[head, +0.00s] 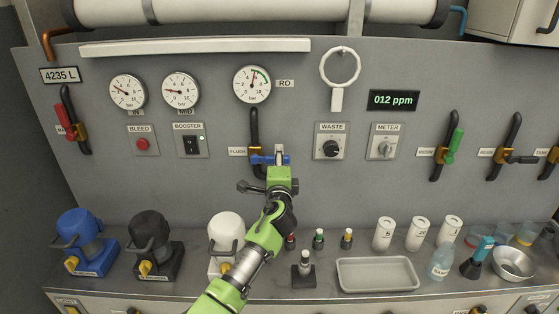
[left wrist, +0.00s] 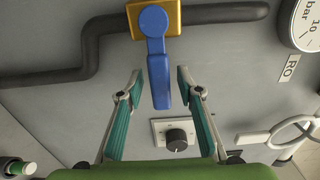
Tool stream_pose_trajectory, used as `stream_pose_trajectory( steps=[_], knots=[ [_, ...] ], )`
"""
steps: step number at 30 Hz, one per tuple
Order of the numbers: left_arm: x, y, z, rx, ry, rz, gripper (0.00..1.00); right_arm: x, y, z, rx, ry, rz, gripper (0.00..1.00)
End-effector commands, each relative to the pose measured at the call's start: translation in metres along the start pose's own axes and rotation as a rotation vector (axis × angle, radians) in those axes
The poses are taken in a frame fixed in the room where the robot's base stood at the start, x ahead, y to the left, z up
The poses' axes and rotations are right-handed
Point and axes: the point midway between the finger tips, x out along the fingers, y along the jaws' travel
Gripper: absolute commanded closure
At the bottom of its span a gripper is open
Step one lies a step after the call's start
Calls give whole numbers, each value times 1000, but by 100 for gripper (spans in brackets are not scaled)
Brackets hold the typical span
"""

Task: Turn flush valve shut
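The flush valve (head: 256,160) is on a black pipe on the grey panel, right of the FLUSH label (head: 237,152). Its blue lever points right, crosswise to the pipe. In the left wrist view the lever (left wrist: 157,60) hangs from the brass body (left wrist: 168,12) into the space between my fingertips. My left gripper (head: 280,157) is at the lever's right end, and its two fingers also show in the left wrist view (left wrist: 158,84). They are open, one on each side of the lever, with visible gaps. My right gripper is not in view.
The booster switch (head: 191,145) and waste knob (head: 330,149) flank the valve. A gauge (head: 252,84) is above it. Below, pumps, small bottles and a grey tray (head: 376,274) stand on the bench. Other valves, one with a green lever (head: 455,146), are at right.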

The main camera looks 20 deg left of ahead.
Motion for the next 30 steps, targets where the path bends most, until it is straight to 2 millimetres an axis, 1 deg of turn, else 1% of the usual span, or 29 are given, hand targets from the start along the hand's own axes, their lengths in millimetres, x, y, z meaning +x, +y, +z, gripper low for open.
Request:
stream_pose_trajectory(
  steps=[7,11,14,24,27,30],
  knots=[
    [-3,1,-2,-3,3,2,67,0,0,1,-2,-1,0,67],
    [-13,2,-2,-5,4,2,67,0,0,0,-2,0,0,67],
    [-28,2,-2,-4,3,2,67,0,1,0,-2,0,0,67],
    [-90,2,0,-4,2,3,67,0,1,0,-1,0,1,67],
    [-104,2,0,-3,2,2,67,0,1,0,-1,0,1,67],
    [-113,2,0,-2,1,2,67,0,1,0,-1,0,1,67]
  ],
)
